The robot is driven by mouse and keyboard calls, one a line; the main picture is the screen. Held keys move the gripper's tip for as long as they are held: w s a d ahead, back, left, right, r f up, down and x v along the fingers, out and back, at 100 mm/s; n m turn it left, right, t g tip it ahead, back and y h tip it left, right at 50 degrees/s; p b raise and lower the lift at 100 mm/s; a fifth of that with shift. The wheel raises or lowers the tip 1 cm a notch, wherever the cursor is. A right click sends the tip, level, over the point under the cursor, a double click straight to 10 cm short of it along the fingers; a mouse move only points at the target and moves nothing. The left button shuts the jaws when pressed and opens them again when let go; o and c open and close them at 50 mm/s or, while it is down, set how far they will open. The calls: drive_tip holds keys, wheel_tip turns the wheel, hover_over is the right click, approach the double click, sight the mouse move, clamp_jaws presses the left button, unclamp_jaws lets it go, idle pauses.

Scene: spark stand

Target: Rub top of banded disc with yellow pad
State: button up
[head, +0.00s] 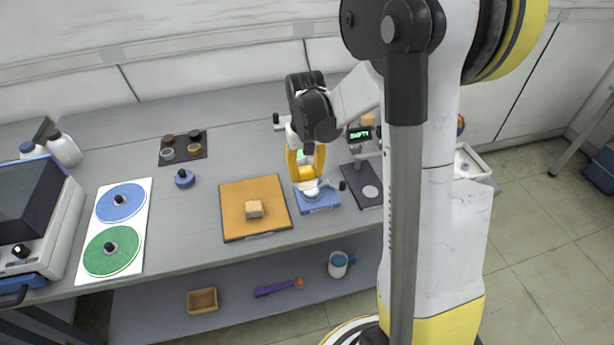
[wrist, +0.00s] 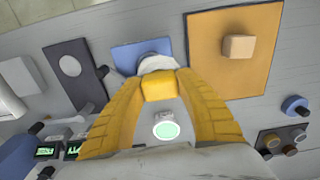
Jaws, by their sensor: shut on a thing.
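My gripper (head: 305,170) has yellow fingers and is shut on the yellow pad (head: 306,174), a small block. In the wrist view the pad (wrist: 159,88) sits between the fingertips of my gripper (wrist: 160,86). A pale round piece (head: 313,189) on a blue base (head: 320,204) is just below the pad; it may be the banded disc, but its bands are not clear. In the wrist view this white piece (wrist: 157,63) is partly hidden by the pad. I cannot tell whether the pad touches it.
An orange board (head: 235,205) with a tan block (head: 254,209) lies to the left. A dark-based stand (head: 370,192) is close on the right. Blue (head: 121,202) and green (head: 111,250) discs lie farther left.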

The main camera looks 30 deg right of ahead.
drive_tip(key=shift+r+p, duration=1.35)
drive_tip(key=shift+r, duration=0.85)
